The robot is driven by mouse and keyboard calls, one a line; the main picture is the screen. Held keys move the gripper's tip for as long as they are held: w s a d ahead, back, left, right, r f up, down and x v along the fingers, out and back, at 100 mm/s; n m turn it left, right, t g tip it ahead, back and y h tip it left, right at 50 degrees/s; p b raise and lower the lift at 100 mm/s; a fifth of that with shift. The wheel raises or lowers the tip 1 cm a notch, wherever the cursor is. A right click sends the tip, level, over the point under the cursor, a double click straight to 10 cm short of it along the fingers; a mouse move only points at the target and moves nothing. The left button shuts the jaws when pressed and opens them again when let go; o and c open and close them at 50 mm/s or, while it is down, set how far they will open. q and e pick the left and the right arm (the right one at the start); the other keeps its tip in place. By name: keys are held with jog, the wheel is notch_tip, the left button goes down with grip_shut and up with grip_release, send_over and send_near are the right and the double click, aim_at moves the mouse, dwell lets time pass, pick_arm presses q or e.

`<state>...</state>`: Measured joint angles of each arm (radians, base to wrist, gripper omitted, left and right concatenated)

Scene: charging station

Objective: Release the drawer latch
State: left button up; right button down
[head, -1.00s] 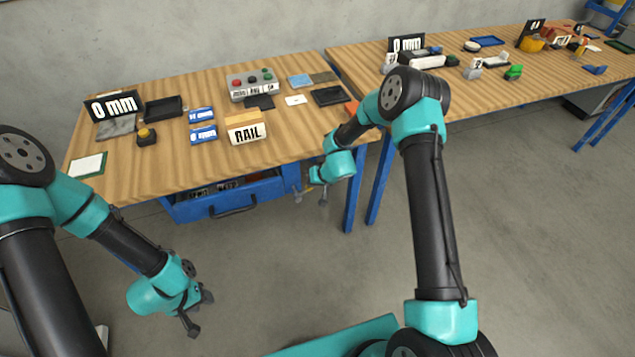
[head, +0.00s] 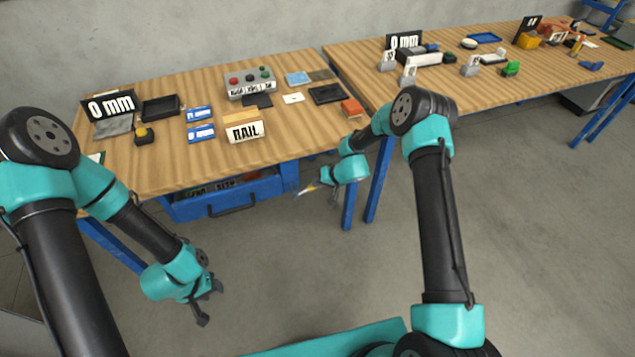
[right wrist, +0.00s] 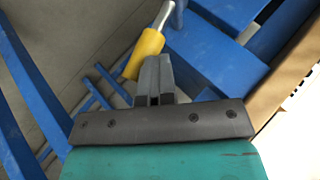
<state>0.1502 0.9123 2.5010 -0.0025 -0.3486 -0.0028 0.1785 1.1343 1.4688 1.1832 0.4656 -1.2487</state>
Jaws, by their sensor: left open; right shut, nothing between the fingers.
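A blue drawer (head: 190,211) with a dark handle (head: 232,209) sits under the left workbench, showing several items inside. The latch appears as a yellow grip with a metal rod (right wrist: 147,50) in the right wrist view; it also shows small beside the drawer's right end in the head view (head: 310,188). My right gripper (right wrist: 156,62) is shut and empty, its fingertips close to the yellow grip in the picture; I cannot tell whether they touch. My left gripper (head: 211,303) is open and empty, low in front of the bench, away from the drawer.
The wooden left bench (head: 165,174) carries a control box (head: 250,84), a RAIL block (head: 244,132) and small trays. A blue bench leg (head: 349,204) stands close by my right forearm. The floor (head: 290,270) between my arms is clear.

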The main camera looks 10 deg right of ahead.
jog(key=shift+d, duration=0.1)
dwell(0.3)
pick_arm(q)
jog(key=shift+w+d, duration=0.2)
jog(key=shift+d, duration=0.15)
pick_arm(e)
jog(key=a+r+v, duration=0.2)
jog(key=v, duration=1)
jog(key=shift+f, duration=0.15)
jog(key=s+f+g+h, duration=0.2)
jog(key=s+f, duration=0.2)
jog(key=s, duration=1)
jog(key=s+f+m+g+h, duration=0.1)
jog(key=s+f, duration=0.3)
jog(key=s, duration=1)
jog(key=shift+s+d+f+g+h, duration=0.3)
jog(key=shift+f+g+h, duration=0.1)
jog(key=shift+g+h, duration=0.15)
